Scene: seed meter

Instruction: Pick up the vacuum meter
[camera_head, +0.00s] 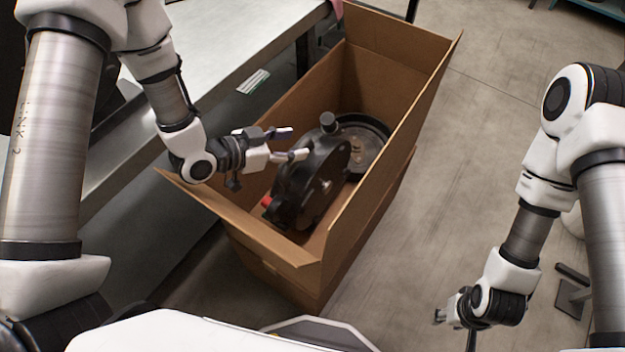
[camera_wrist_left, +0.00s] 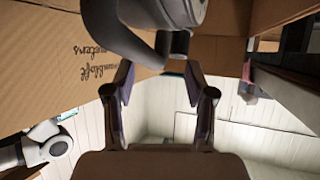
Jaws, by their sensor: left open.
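A black, round vacuum meter (camera_head: 312,182) stands on edge inside an open cardboard box (camera_head: 383,150). It has a short knob on top and a small red part low on its left. A second black disc-shaped part (camera_head: 366,138) sits behind it. My left gripper (camera_head: 287,143) is open and empty at the upper left of the front meter; whether it touches cannot be told. In the left wrist view the open fingers (camera_wrist_left: 158,84) have a grey rounded part (camera_wrist_left: 135,42) just beyond them. My right gripper (camera_head: 441,315) hangs low at the right, away from the box; its jaws are unclear.
The box has raised flaps; its left wall lies under my left arm. A grey metal table (camera_head: 235,40) stands along the box's left, with a small label card (camera_head: 253,81) at its side. Bare floor (camera_head: 480,130) is free to the right of the box.

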